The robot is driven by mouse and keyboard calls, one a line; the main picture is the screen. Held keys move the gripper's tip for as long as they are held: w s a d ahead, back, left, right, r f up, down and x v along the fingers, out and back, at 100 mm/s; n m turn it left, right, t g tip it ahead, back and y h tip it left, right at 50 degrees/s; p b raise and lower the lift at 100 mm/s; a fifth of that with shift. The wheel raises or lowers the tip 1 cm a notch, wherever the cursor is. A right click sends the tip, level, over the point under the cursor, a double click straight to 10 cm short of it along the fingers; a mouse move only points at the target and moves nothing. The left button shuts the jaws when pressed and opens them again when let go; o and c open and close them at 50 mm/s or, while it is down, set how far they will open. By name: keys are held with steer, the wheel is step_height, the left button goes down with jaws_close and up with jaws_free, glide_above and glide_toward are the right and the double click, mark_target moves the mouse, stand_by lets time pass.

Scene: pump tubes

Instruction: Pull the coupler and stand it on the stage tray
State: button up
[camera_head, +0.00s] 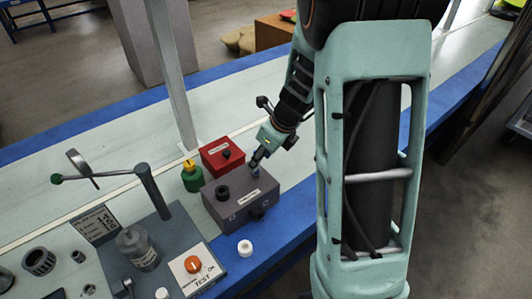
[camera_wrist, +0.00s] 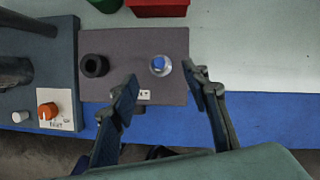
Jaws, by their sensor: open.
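A grey box (camera_head: 235,205) stands on the bench and also shows in the wrist view (camera_wrist: 120,60). A small upright piece with a blue top and pale rim (camera_wrist: 160,65) sits on its right part; it may be the coupler, but I cannot tell for sure. A black ring-shaped fitting (camera_wrist: 94,66) is on the box's left part, also in the head view (camera_head: 222,192). My gripper (camera_wrist: 160,73) is open above the box, its fingers on either side of the blue-topped piece. In the head view my gripper (camera_head: 257,160) partly hides it. I cannot make out which thing is the stage tray.
A red box (camera_head: 221,157) and a green container with a yellow top (camera_head: 191,177) stand behind the grey box. A panel with an orange knob (camera_head: 193,264) and a clear jar (camera_head: 138,247) are to the left. A white cap (camera_head: 245,248) lies near the blue front edge.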

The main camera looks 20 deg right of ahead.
steer(key=b+x, duration=0.1)
steer(key=x, duration=0.5)
steer(key=shift+w+b, duration=0.1)
steer(key=shift+b, duration=0.2)
jaws_close()
steer(key=c, duration=0.8)
jaws_free()
jaws_close()
steer(key=shift+r+p, duration=0.7)
steer(key=shift+p, duration=0.05)
steer(key=shift+r+p, duration=1.95)
steer(key=shift+p, duration=0.1)
